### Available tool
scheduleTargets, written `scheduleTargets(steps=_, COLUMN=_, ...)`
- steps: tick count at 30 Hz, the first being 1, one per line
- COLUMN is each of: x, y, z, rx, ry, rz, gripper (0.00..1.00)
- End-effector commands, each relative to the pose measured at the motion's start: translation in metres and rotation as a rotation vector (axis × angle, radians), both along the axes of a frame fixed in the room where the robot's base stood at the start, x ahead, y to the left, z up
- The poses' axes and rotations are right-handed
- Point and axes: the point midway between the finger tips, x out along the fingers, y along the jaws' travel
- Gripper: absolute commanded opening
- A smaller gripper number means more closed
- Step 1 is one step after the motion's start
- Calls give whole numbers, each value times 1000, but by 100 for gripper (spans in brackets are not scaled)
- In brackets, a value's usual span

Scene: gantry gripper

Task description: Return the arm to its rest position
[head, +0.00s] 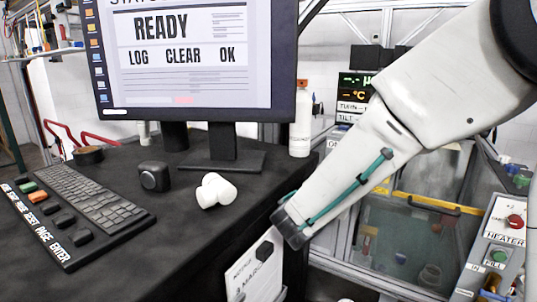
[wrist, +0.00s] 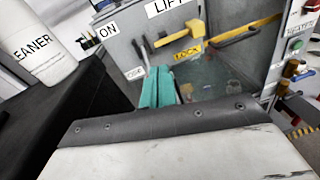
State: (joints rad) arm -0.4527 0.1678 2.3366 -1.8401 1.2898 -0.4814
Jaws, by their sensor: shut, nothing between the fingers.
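My arm (head: 400,125) reaches from the top right of the head view down and left to a dark end beside the desk's right edge. Teal strips run along its lower part there, and I cannot make out separate fingertips in that view. In the wrist view my gripper (wrist: 158,88) shows as two teal fingers side by side, shut with nothing between them. They point toward a grey cabinet with a clear window (wrist: 220,75), which has a yellow handle and a LOCK label. I cannot tell the distance between them.
The black desk (head: 190,265) holds a monitor (head: 195,60), a keyboard (head: 85,205), a dark knob box (head: 154,176) and white cylinders (head: 215,190). A white bottle (head: 300,133) stands at its back right, near my arm. A control panel (head: 498,245) is at right.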

Motion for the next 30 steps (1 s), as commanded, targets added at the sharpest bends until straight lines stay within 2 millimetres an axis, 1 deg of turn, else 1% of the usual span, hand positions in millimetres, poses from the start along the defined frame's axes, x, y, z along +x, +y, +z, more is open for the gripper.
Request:
scheduleTargets(steps=1, x=-15, y=-12, z=-9, rx=78, ry=1, rz=-75, gripper=0)
scheduleTargets(steps=2, x=-26, y=-20, z=-13, rx=135, ry=-5, rz=-132, gripper=0)
scheduleTargets(steps=3, x=-43, y=-33, z=-17, rx=220, ry=-21, rz=-220, gripper=0)
scheduleTargets(steps=5, x=-73, y=-54, z=-22, rx=351, ry=-51, rz=-365, gripper=0)
scheduleTargets(steps=6, x=-94, y=-64, z=-25, rx=440, ry=-76, rz=-463, gripper=0)
scheduleTargets(steps=8, x=-125, y=-77, z=-29, rx=575, ry=-117, rz=-613, gripper=0)
scheduleTargets(steps=9, x=-147, y=-83, z=-32, rx=665, ry=-147, rz=-713, gripper=0)
scheduleTargets(steps=11, x=-178, y=-87, z=-35, rx=801, ry=-193, rz=-863, gripper=0)
scheduleTargets(steps=12, x=-199, y=-87, z=-38, rx=893, ry=-227, rz=-963, gripper=0)
scheduleTargets(steps=13, x=-213, y=-85, z=-39, rx=963, ry=-254, rz=-1038, gripper=0)
scheduleTargets(steps=15, x=-244, y=-78, z=-40, rx=1123, ry=-311, rz=-1206, gripper=0)
scheduleTargets(steps=18, x=-279, y=-61, z=-38, rx=1342, ry=-385, rz=-1417, gripper=0)
scheduleTargets(steps=21, x=-302, y=-43, z=-31, rx=1539, ry=-443, rz=-1576, gripper=0)
scheduleTargets(steps=24, x=-316, y=-31, z=-21, rx=1693, ry=-485, rz=-1661, gripper=0)
scheduleTargets(steps=26, x=-321, y=-29, z=-15, rx=1755, ry=-507, rz=-1680, gripper=0)
scheduleTargets(steps=30, x=-327, y=-36, z=-5, rx=1819, ry=-570, rz=-1664, gripper=0)
